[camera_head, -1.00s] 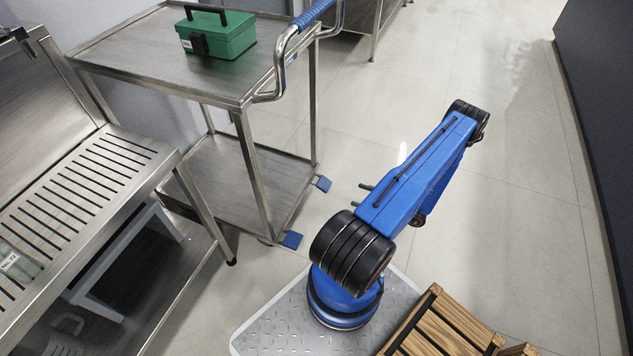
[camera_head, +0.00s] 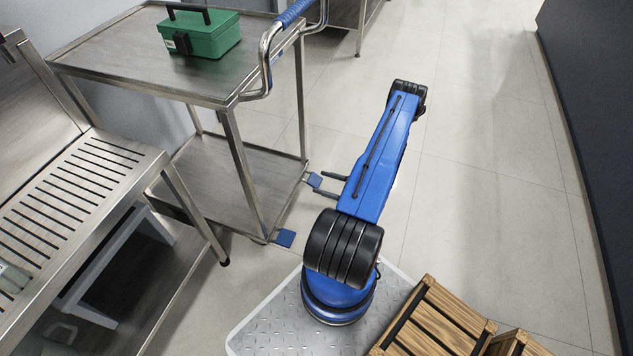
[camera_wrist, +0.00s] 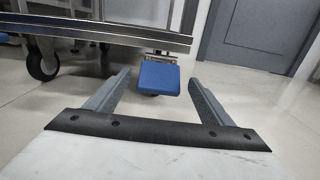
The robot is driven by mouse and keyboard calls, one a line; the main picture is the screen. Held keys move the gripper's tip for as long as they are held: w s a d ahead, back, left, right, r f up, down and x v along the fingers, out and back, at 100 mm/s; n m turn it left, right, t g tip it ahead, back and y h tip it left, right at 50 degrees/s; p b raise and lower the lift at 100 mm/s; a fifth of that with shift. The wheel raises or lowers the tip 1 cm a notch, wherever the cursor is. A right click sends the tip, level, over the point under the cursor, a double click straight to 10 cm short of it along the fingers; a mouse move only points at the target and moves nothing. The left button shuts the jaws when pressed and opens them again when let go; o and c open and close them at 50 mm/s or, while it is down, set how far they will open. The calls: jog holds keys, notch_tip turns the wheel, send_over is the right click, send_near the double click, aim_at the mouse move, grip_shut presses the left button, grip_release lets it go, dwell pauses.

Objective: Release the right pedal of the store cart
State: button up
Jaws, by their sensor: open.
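The steel store cart (camera_head: 150,60) stands at the left of centre in the head view, with two blue pedals low on its near end. The right pedal (camera_head: 314,180) is the farther one, and my gripper (camera_head: 321,183) is right at it, with its two fingers reaching toward it. The other pedal (camera_head: 285,238) is nearer to me and clear of the gripper. In the wrist view a blue pedal (camera_wrist: 159,78) sits ahead between the tips of my open fingers, with gaps on both sides. It appears untouched and slopes toward the camera.
A green toolbox (camera_head: 200,34) lies on the cart's top, beside the blue-gripped handle (camera_head: 293,13). A slotted steel bench (camera_head: 75,190) stands at left. A wooden crate (camera_head: 440,320) is at the bottom right. The floor at right is clear.

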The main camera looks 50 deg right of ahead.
aim_at(316, 181)
jog(key=shift+x, duration=1.85)
jog(key=c, duration=1.5)
jog(key=shift+s+r+g+h, duration=0.1)
jog(key=shift+r+g+h, duration=0.3)
jog(key=shift+r+g, duration=0.7)
jog(key=shift+r+g+h, duration=0.35)
jog(key=shift+g+h, duration=0.05)
jog(key=shift+g, duration=0.4)
jog(key=shift+r+g+h, duration=0.35)
jog(key=shift+g+h, duration=0.05)
jog(key=shift+g, duration=0.4)
jog(key=o, duration=1.5)
